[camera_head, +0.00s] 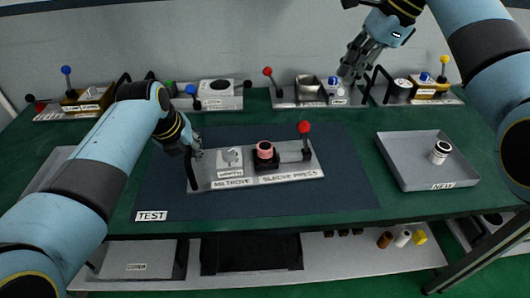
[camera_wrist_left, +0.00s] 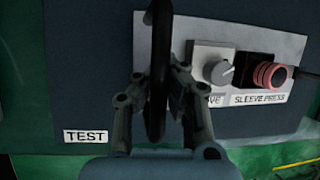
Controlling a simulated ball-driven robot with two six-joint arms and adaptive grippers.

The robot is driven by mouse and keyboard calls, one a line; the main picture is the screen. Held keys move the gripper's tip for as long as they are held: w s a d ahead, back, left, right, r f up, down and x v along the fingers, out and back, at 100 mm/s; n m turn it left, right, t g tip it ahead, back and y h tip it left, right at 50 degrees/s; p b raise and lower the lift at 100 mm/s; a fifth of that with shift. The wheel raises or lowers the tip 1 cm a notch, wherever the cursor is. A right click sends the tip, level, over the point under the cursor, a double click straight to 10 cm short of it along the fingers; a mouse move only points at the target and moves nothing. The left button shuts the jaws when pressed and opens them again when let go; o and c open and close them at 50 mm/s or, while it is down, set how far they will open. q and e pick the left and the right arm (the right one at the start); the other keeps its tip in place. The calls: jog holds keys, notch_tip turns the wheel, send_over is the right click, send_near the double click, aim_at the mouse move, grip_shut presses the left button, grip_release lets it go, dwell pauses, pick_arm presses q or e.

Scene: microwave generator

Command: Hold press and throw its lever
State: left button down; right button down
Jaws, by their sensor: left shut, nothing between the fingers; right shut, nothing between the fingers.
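The sleeve press (camera_head: 284,176) is a grey plate on the dark mat. It carries a white block with a grey knob (camera_head: 231,157), a pink ringed sleeve (camera_head: 265,148) on a black block, and a lever with a red ball (camera_head: 304,127) standing up at its right end. A dark handle (camera_head: 190,170) rises at the plate's left end. My left gripper (camera_head: 195,147) is shut and empty at this handle. In the left wrist view the handle (camera_wrist_left: 158,70) crosses in front of the fingers (camera_wrist_left: 165,105); contact is unclear. My right gripper (camera_head: 350,72) is shut and empty, high at the back right.
A grey tray (camera_head: 400,172) marked NEW holds a white and dark cylinder (camera_head: 440,151) at the right. Several lever fixtures, one with a red ball (camera_head: 267,71), line the back of the green table. The mat's (camera_head: 345,185) right part is clear.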

dwell(0.3)
pick_arm(q)
jog(key=c, duration=1.5)
grip_release()
